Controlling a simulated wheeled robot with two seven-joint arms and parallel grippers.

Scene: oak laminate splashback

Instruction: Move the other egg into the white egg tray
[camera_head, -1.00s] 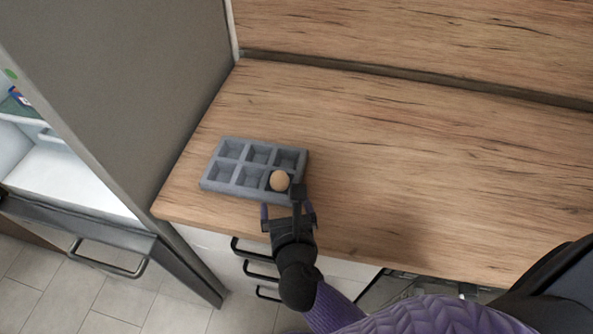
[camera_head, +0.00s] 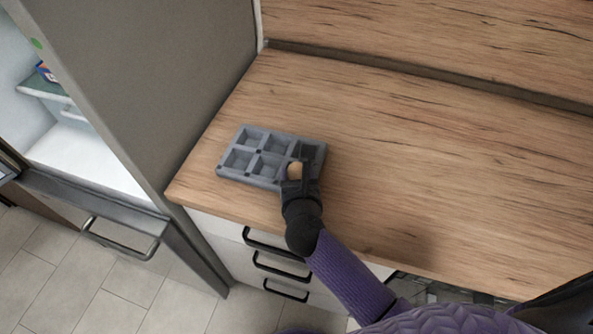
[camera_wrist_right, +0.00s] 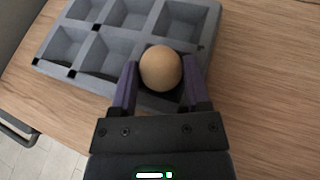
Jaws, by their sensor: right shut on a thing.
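A grey egg tray (camera_head: 237,177) with six compartments lies on the wooden counter; no white tray shows on the counter. One tan egg (camera_head: 295,170) is at its near right compartment. In the right wrist view the egg (camera_wrist_right: 161,67) sits between the two purple fingers of my right gripper (camera_wrist_right: 158,85), which is shut on it. The right gripper (camera_head: 297,174) reaches the tray from the front in the head view. The tray's other compartments (camera_wrist_right: 119,55) look empty. My left gripper is not in view.
An open fridge (camera_head: 75,150) with lit shelves stands at the left, beside a tall grey panel (camera_head: 160,80). Drawers with black handles (camera_head: 280,267) are below the counter. The wooden counter (camera_head: 430,170) right of the tray is clear.

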